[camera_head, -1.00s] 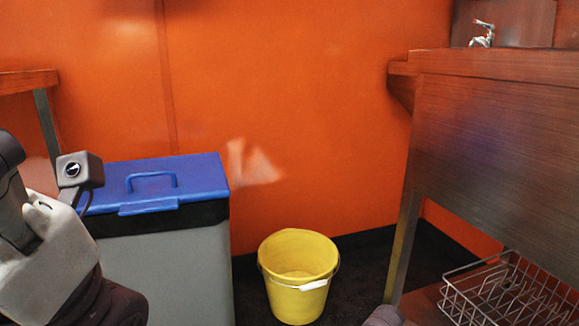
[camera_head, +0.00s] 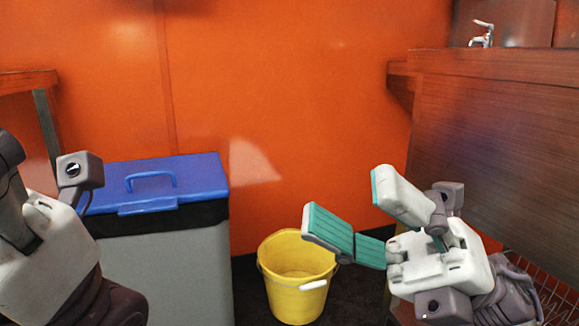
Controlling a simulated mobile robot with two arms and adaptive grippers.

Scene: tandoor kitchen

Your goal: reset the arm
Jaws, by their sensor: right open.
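My right gripper (camera_head: 345,205) is in view at the lower right. Its two teal-padded fingers are spread wide with nothing between them. It shows in front of the wooden counter and to the right of a yellow bucket (camera_head: 290,262). My left arm comes in at the left edge, with its wrist housing in view. The left gripper's fingers are not visible.
A grey bin with a blue lid (camera_head: 150,180) stands left of the bucket against the orange wall (camera_head: 300,90). A wooden counter (camera_head: 500,120) with a tap (camera_head: 482,33) is at the right. A wire rack (camera_head: 555,300) is partly hidden behind my right arm.

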